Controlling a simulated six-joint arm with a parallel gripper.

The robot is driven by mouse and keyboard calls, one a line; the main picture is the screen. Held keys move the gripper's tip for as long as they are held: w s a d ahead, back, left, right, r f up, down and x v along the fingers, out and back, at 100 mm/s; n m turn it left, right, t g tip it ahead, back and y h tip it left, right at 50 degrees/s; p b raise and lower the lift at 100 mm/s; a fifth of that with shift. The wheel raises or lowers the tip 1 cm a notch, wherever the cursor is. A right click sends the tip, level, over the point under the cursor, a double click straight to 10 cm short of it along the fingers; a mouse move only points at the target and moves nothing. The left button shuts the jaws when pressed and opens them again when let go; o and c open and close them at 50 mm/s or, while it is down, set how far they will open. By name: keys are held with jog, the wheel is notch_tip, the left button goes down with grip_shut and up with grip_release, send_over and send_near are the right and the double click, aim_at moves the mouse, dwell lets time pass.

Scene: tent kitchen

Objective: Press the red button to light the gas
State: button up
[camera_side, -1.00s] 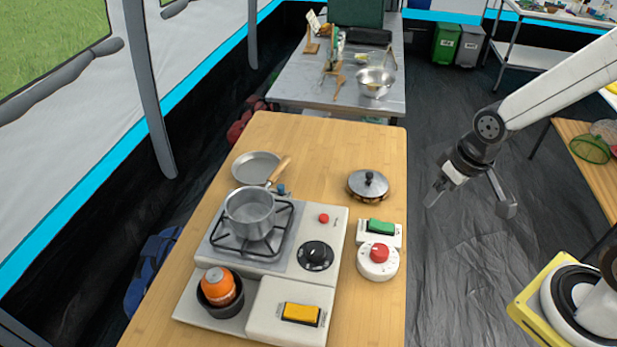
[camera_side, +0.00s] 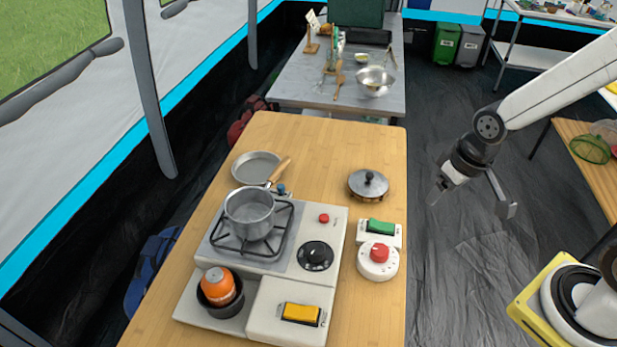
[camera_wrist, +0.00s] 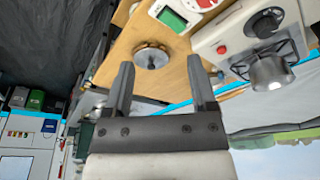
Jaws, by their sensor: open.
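The small red button (camera_side: 324,218) sits on the top right corner of the camping stove (camera_side: 335,235), behind its black knob (camera_side: 315,256). It also shows in the wrist view (camera_wrist: 222,49), to the right of the fingers. My gripper (camera_side: 474,198) is open and empty, in the air off the right edge of the wooden table, well apart from the button. In the wrist view its two fingers (camera_wrist: 161,66) stand apart with nothing between them.
A saucepan (camera_side: 250,214) stands on the burner.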

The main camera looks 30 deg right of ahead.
grip_shut()
dwell(1.4)
